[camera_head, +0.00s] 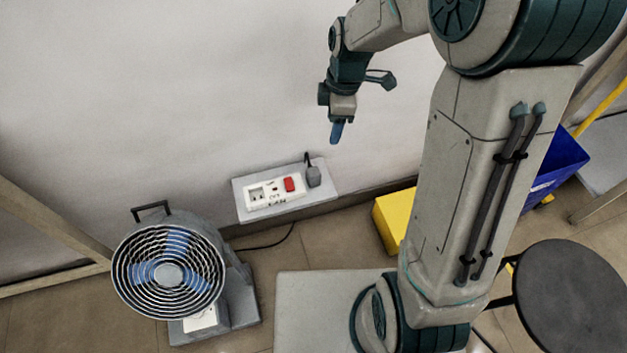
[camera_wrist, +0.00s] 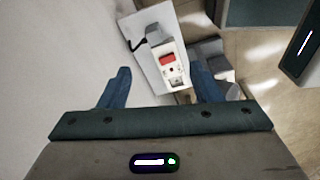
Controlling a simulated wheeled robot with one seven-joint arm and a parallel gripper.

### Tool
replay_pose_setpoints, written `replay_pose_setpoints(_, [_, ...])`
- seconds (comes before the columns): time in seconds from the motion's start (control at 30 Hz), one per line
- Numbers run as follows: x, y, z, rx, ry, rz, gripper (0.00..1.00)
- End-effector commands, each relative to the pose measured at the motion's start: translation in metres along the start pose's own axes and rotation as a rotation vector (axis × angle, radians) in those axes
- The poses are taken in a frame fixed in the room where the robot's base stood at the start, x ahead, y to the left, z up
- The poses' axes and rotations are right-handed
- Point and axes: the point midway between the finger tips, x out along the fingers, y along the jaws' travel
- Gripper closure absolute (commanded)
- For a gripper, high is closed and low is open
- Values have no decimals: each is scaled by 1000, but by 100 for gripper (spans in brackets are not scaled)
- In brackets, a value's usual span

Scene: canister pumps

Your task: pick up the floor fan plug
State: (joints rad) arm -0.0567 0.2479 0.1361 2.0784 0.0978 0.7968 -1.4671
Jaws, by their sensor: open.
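The floor fan plug (camera_head: 313,177) is a dark grey block seated at the right end of the white socket strip (camera_head: 258,201), with a black cord at its top. In the wrist view the grey plug (camera_wrist: 156,34) shows beyond and between my fingers, at the far end of the strip, with the red switch (camera_wrist: 167,60) nearer. My gripper (camera_head: 336,140) is open and empty, above the plug and apart from it, pointing down. Its two blue fingers (camera_wrist: 160,69) frame the strip in the wrist view. The floor fan (camera_head: 168,274) stands at the lower left.
The strip sits on a grey panel (camera_head: 240,196) low against the wall. A black cable (camera_head: 270,244) runs from the fan's side toward the panel. A yellow box (camera_head: 391,219), a blue bin (camera_head: 562,163) and a round dark stool (camera_head: 577,298) stand to the right.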

Motion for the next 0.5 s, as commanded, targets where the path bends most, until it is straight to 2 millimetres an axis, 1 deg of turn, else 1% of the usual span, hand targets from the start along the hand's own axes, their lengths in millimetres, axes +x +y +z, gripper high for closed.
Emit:
replay_pose_setpoints(0.03, [34, 6, -2, -66, 8, -15, 42])
replay_pose_setpoints(0.1, [57, 13, -7, -155, 20, -28, 42])
replay_pose_setpoints(0.2, [79, 20, -12, -251, 33, -39, 42])
replay_pose_setpoints(0.3, [92, 24, -14, -307, 41, -45, 42])
replay_pose_setpoints(0.37, [98, 25, -15, -325, 44, -48, 42])
replay_pose_setpoints(0.47, [112, 24, -16, -336, 46, -51, 42])
replay_pose_setpoints(0.5, [120, 24, -17, -336, 46, -51, 42])
